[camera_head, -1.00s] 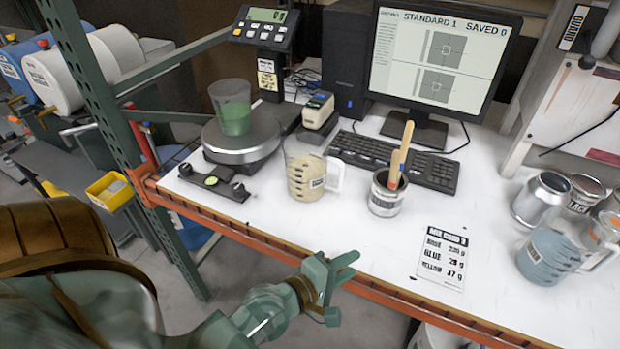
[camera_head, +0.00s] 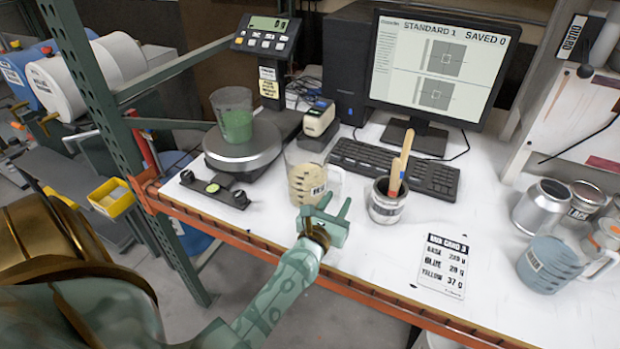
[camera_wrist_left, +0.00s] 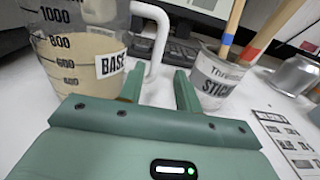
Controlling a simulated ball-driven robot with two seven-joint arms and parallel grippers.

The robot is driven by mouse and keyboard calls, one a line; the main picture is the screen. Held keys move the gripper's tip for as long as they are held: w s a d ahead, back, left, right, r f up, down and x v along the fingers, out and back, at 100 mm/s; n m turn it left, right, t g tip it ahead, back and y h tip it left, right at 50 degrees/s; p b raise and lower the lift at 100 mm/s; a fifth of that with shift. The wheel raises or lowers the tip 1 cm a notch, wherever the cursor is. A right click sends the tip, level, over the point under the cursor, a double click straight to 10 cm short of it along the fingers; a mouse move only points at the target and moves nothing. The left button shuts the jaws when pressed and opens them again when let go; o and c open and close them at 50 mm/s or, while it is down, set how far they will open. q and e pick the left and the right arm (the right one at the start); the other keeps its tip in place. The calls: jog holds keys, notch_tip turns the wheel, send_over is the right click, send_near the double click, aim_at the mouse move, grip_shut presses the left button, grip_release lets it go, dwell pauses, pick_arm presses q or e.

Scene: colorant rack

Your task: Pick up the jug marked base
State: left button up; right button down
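The jug marked base (camera_head: 304,183) is a clear beaker with pale cream liquid, standing upright on the white bench. In the left wrist view the jug (camera_wrist_left: 85,55) shows its BASE label and black scale, with its white handle (camera_wrist_left: 163,35) on the right. My left gripper (camera_head: 335,207) is just in front of the jug, at its handle side, and overlaps its lower right in the head view. In the left wrist view the two fingers (camera_wrist_left: 158,88) are apart with nothing between them, pointing toward the handle. My right gripper is not in view.
A can of stir sticks (camera_head: 386,208) stands close to the right of the jug. A scale (camera_head: 240,150) bearing a green-filled cup (camera_head: 233,115) is at the left. A keyboard (camera_head: 395,168) lies behind. A paper card (camera_head: 443,265) lies at front right, and a blue-grey jug (camera_head: 548,265) stands farther right.

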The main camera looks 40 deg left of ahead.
aim_at(341, 190)
pick_arm(q)
jog(key=x, duration=0.5)
jog(key=shift+w+a+f+b, duration=0.15)
jog(key=shift+w+a+b, duration=0.1)
jog(key=shift+a+b, duration=0.15)
jog(key=shift+s, duration=0.1)
jog(key=shift+c, duration=0.3)
grip_shut()
dwell(0.6)
